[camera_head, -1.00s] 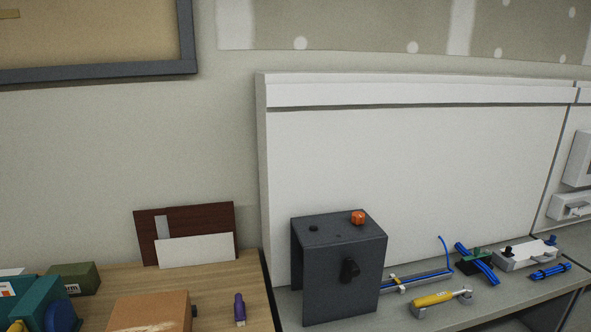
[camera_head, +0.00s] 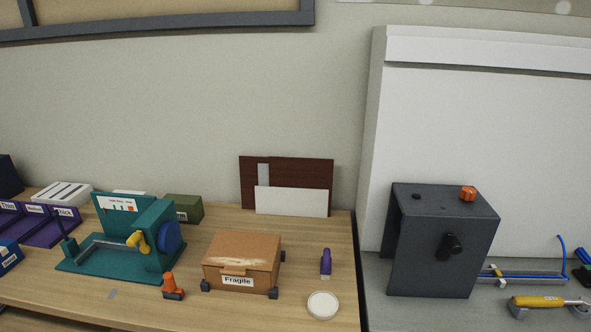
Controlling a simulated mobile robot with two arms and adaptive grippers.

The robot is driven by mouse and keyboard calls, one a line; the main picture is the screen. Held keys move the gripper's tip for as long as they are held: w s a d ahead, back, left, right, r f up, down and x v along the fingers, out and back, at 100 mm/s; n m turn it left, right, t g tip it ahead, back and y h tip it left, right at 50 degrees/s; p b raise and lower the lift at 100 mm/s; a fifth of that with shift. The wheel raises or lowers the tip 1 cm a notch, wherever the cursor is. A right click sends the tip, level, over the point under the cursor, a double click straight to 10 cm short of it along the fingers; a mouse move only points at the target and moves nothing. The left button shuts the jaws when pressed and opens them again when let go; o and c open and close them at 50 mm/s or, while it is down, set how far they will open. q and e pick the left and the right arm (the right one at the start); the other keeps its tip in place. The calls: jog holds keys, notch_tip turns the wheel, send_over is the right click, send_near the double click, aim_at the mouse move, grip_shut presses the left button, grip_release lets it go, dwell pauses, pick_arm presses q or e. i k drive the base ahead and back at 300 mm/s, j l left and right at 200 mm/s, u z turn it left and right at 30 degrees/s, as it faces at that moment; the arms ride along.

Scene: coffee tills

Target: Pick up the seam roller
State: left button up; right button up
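I cannot tell for certain which object is the seam roller. A small purple-handled tool (camera_head: 326,263) with a pale lower end is on the wooden bench, right of the cardboard box. A small orange piece with a dark base (camera_head: 172,286) is near the front of the bench, left of the box. A yellow-handled tool (camera_head: 538,301) lies in grey supports on the grey counter at the right. Neither of my grippers is in view.
A box labelled Fragile (camera_head: 241,263) sits mid-bench, with a round white lid or dish (camera_head: 322,305) at its right front. A teal machine (camera_head: 118,244) stands left. A dark metal housing (camera_head: 440,240) stands on the grey counter (camera_head: 376,275). Leaning boards (camera_head: 291,201) stand behind.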

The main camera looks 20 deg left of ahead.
aim_at(171, 292)
jog(key=k+u, duration=0.1)
jog(key=u, duration=1.3)
